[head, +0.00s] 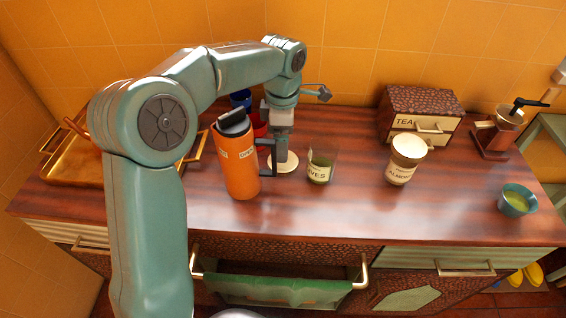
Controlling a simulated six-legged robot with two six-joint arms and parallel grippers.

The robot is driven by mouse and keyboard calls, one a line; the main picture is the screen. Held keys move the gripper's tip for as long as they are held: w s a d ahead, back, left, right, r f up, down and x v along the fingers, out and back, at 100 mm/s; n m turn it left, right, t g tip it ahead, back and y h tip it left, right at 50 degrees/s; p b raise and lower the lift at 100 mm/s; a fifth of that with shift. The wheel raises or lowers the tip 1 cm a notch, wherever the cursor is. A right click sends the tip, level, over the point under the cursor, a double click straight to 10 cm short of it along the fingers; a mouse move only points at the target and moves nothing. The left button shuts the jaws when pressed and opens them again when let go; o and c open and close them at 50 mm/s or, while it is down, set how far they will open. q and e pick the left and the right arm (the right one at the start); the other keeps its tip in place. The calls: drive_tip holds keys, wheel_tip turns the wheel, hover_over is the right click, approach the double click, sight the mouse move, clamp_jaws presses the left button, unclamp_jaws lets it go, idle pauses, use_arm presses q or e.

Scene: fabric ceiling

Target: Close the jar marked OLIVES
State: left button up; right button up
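The jar marked OLIVES (320,170) stands upright on the wooden counter, with clear glass, a cream label and green contents low inside; its top looks open. A round cream lid (290,165) is just left of the jar. My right gripper is not in view.
An orange flask (238,162) stands close left of my gripper. A lidded jar marked ALMONDS (402,170), a TEA box (420,118), a coffee grinder (495,138) and a blue cup (517,201) are to the right. A brass tray (75,165) is far left. Counter (340,215) in front is clear.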

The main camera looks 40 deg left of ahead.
use_arm(q)
drive_tip(key=shift+f, duration=0.55)
wheel_tip(320, 180, down, 5)
drive_tip(key=shift+d+f, duration=0.1)
drive_tip(key=shift+f, duration=0.05)
drive_tip(key=c, duration=0.7)
